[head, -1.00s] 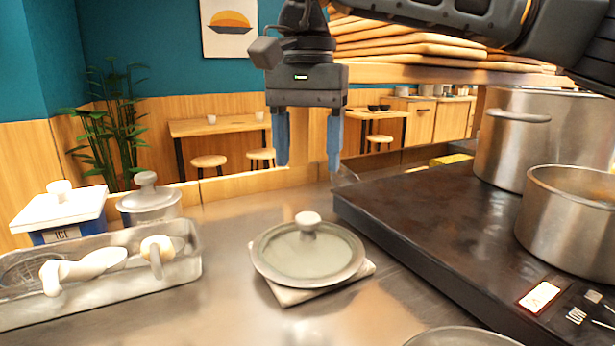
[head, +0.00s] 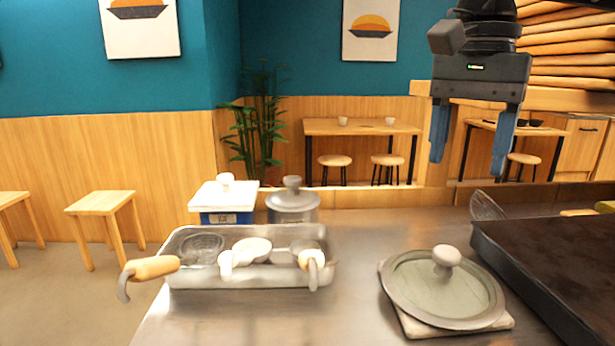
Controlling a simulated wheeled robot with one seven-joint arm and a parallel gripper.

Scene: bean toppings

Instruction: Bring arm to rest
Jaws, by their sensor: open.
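My gripper (head: 468,160) hangs at the upper right of the head view with its two blue fingers pointing down. The fingers are spread apart with nothing between them. It is held well above the steel counter (head: 350,290). A round lid with a pale knob (head: 430,290) lies on a flat light pad below the gripper, apart from it. Most of my arm is out of view.
A metal tray (head: 175,275) with utensils stands on the counter, a lidded pot (head: 292,205) and an ice box (head: 222,205) behind it. A dark stove top (head: 555,260) is at the right. Stacked tan boards (head: 570,60) are beside my gripper.

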